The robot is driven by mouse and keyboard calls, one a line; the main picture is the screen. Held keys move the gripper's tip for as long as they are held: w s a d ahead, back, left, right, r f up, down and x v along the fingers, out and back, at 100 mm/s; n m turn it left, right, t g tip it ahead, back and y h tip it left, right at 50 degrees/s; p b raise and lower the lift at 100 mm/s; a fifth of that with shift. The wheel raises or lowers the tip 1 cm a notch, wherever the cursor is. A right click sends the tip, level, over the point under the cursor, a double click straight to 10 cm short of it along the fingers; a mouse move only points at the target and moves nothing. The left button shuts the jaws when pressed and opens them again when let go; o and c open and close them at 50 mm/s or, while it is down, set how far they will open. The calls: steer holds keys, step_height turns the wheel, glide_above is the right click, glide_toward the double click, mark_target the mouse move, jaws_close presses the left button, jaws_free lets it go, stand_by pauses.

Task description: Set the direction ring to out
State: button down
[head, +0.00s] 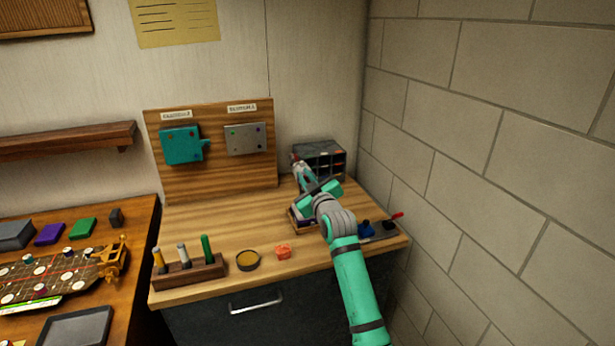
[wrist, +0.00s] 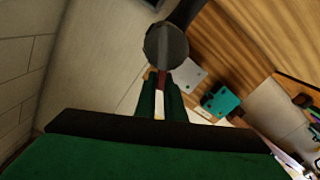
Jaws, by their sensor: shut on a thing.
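My gripper (head: 318,193) is over the right part of the wooden bench, partly hidden by my own arm in the head view. In the wrist view, my gripper (wrist: 160,88) has its two green fingers close together on a narrow dark-red part. A dark, round-ended tool (wrist: 166,44) shows just beyond the fingertips, and the red part appears to join it. In the head view a grey and teal shape (head: 300,172) with a little red shows at the gripper end; I cannot tell tool from gripper there. I cannot make out the direction ring or its setting.
A dark drawer organiser (head: 322,158) stands behind the gripper. A board with a teal box (head: 181,145) and a grey plate (head: 246,139) stands at the back. A tool block (head: 188,273), a round tin (head: 247,261) and an orange piece (head: 283,252) sit in front. The brick wall is close on the right.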

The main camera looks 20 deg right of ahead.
steer(key=shift+a+f, duration=0.1)
steer(key=shift+a, duration=0.05)
stand_by(0.4)
steer(key=c, duration=1.8)
jaws_free()
steer(key=shift+c, duration=0.2)
steer(key=s, duration=1)
steer(key=shift+s+d, duration=0.2)
steer(key=shift+s, duration=0.2)
